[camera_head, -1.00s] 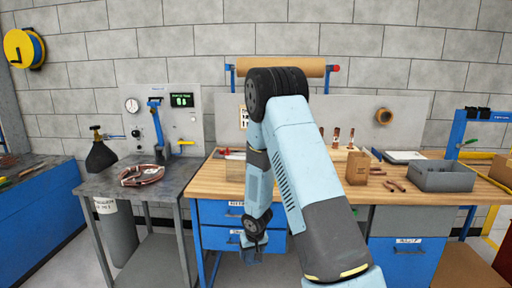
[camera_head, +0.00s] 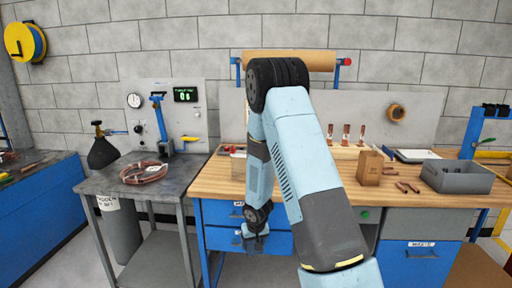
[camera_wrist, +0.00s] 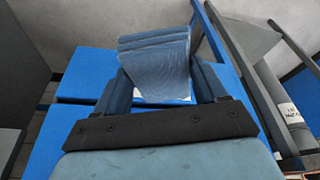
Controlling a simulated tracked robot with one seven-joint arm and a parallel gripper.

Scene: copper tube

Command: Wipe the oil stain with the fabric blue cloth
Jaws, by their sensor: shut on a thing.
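My gripper (camera_head: 254,240) hangs low in front of the wooden workbench's blue drawers in the head view. In the wrist view my gripper (camera_wrist: 160,92) is shut on a folded blue cloth (camera_wrist: 155,50), which sticks out beyond the fingers. The cloth is too small and dark to make out clearly in the head view. I see no oil stain in either view; my arm hides part of the bench top and floor.
The wooden workbench (camera_head: 225,185) carries a grey bin (camera_head: 457,176), a wooden block (camera_head: 370,167) and copper fittings. A grey metal table (camera_head: 95,187) to the left holds a copper coil (camera_head: 143,172). Blue drawers (camera_head: 218,213) stand close behind my gripper.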

